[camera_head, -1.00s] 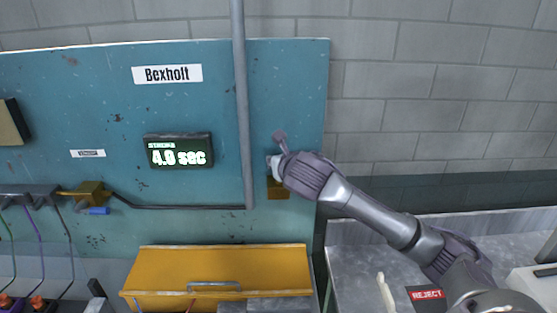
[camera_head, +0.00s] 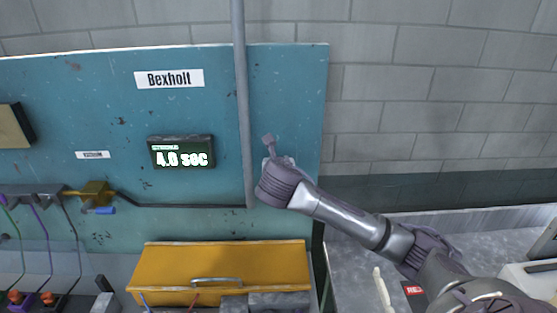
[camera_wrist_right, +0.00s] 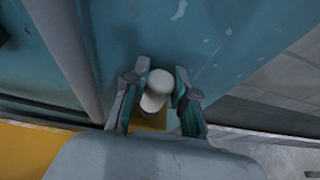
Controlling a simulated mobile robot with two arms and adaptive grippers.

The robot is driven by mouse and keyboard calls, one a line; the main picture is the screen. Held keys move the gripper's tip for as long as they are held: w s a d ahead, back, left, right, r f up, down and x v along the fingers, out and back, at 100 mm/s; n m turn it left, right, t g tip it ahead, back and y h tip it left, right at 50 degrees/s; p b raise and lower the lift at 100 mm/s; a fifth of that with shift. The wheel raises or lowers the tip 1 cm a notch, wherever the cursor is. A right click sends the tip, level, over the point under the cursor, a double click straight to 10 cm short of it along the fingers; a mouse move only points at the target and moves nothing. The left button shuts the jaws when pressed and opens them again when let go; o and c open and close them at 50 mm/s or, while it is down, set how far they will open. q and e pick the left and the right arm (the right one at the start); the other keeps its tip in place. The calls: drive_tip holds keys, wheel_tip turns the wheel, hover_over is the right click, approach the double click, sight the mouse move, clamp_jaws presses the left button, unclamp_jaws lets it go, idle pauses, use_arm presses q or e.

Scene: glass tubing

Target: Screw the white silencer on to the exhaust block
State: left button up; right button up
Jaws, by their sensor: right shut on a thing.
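The white silencer (camera_wrist_right: 157,90) is a short pale cylinder between the fingers of my right gripper (camera_wrist_right: 160,80) in the right wrist view. The gripper is shut on it. A brass-yellow exhaust block (camera_wrist_right: 153,120) shows just beyond the silencer, partly hidden by it and the fingers. I cannot tell whether the silencer touches the block or is threaded on. In the head view my right gripper (camera_head: 268,168) is up against the teal panel, just right of the vertical grey pipe, and its body hides the block. My left gripper is not in view.
The vertical grey pipe (camera_head: 242,110) runs close beside the gripper on the teal panel (camera_head: 100,115). A yellow box (camera_head: 220,264) sits below. A display reading 4.0 sec (camera_head: 181,153) is to the left. A grey bench (camera_head: 365,262) lies to the right.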

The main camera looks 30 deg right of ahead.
drive_tip(key=o, duration=0.9)
drive_tip(key=shift+d+n+t+y, duration=0.15)
drive_tip(key=shift+n+t+y, duration=0.15)
drive_tip(key=shift+n+y, duration=0.2)
drive_tip(key=shift+n+t+y, duration=0.5)
drive_tip(key=shift+n+y, duration=0.6)
drive_tip(key=shift+n, duration=0.1)
drive_tip(key=n+y, duration=0.2)
drive_tip(key=shift+s+d+r+t+y, duration=0.1)
drive_tip(key=shift+s+d+t+y, duration=0.1)
drive_tip(key=shift+t+y, duration=0.1)
drive_tip(key=shift+s+a+n+y, duration=0.1)
drive_tip(key=shift+a+n+y, duration=0.1)
drive_tip(key=shift+n+y, duration=0.5)
drive_tip(key=shift+a, duration=0.15)
